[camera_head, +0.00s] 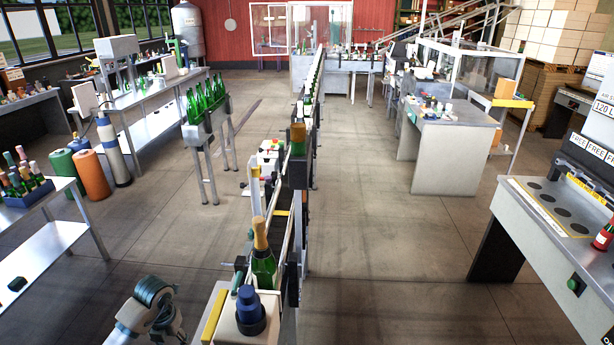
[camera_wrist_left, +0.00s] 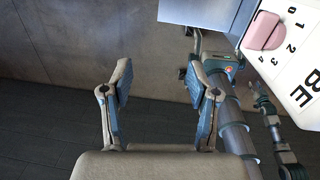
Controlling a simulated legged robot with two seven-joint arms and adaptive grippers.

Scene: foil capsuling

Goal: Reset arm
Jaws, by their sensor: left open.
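My left gripper (camera_wrist_left: 160,95) is open and empty in the left wrist view, its two fingers apart over the floor. In the head view part of my left arm (camera_head: 150,312) shows at the bottom left, left of the conveyor's near end. A green bottle with a gold foil top (camera_head: 262,255) stands upright at the near end of the conveyor (camera_head: 297,215). A dark blue knob-like part (camera_head: 249,308) sits on a pale box (camera_head: 222,325) in front of it. My right gripper is in neither view.
A white panel with a pink switch (camera_wrist_left: 264,32) is at the upper right of the left wrist view. A metal table (camera_head: 50,245) with a bottle crate (camera_head: 28,190) stands left; a bench with round holes (camera_head: 545,205) stands right. Floor (camera_head: 390,255) between conveyor and bench is clear.

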